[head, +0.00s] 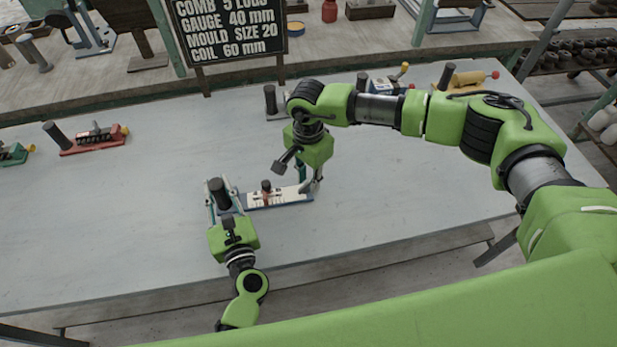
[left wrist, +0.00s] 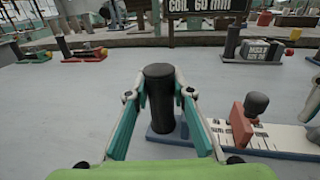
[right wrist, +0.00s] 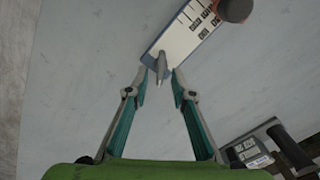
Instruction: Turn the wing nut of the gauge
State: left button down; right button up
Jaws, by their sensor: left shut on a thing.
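The gauge (head: 290,198) lies on the table, with a blue base, a white marked plate and a red slider (left wrist: 240,124) topped by a dark knob (left wrist: 256,103). My left gripper (head: 220,192) is shut on the upright black handle (left wrist: 159,100) at the gauge's left end. A small grey pointed piece, apparently the wing nut (right wrist: 161,66), sits at the gauge's other end. My right gripper (right wrist: 160,78) is open from above, with its fingertips on either side of that piece and gaps visible. The left wrist view cuts off that end.
A black sign (head: 228,28) at the back reads "GAUGE 40 mm" among other lines. A red tool (head: 92,138) stands at left, and other tools, one with a yellow body (head: 465,80), stand behind. The table (head: 130,235) is clear around the gauge.

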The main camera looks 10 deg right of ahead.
aim_at(308, 182)
jog(key=shift+r, duration=0.1)
notch_tip(308, 182, up, 12)
dwell(0.6)
pick_arm(q)
jog(key=c, duration=1.7)
grip_release()
